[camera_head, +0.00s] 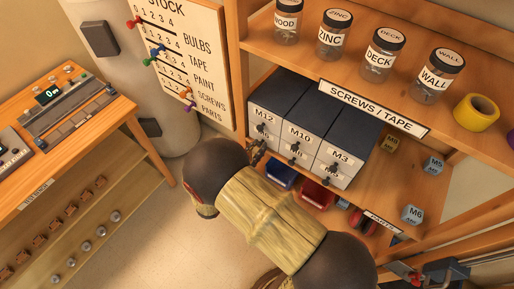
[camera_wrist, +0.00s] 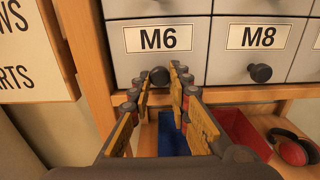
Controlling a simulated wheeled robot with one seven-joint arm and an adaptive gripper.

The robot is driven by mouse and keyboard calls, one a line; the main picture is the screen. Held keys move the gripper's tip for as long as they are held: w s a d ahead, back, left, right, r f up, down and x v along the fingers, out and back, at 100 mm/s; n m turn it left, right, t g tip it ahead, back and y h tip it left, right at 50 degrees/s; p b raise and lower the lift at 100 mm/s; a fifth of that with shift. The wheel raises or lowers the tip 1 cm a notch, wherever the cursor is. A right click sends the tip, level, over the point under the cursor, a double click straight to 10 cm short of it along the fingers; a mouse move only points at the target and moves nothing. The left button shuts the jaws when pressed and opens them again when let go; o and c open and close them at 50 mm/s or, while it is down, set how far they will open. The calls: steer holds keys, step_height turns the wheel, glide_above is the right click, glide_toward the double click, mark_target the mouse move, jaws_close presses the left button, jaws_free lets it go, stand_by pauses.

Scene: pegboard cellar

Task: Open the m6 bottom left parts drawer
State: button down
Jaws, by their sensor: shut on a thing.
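The M6 drawer (camera_wrist: 133,60) is the bottom left drawer of the grey parts cabinet (camera_head: 311,121). Its white front carries an M6 label and a dark round knob (camera_wrist: 159,76). The front looks level with the M8 drawer (camera_wrist: 231,66) beside it. My gripper (camera_wrist: 160,78) is shut on the knob, one finger on each side. In the head view my gripper (camera_head: 258,149) is at the cabinet's lower left front, and my arm hides much of the bottom left there.
Below the cabinet are a blue bin (camera_head: 280,175), a red bin (camera_head: 314,193) and red earmuffs (camera_wrist: 292,150). A wooden upright (camera_wrist: 88,60) stands close left of the drawer, beside the stock board (camera_head: 185,60). Jars (camera_head: 383,54) line the upper shelf.

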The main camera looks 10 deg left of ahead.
stand_by(0.3)
steer(key=p+v, duration=0.1)
steer(key=v, duration=1.4)
steer(key=shift+a, duration=0.1)
steer(key=c, duration=1.7)
jaws_free()
step_height(320, 180, up, 10)
steer(key=shift+f, duration=0.1)
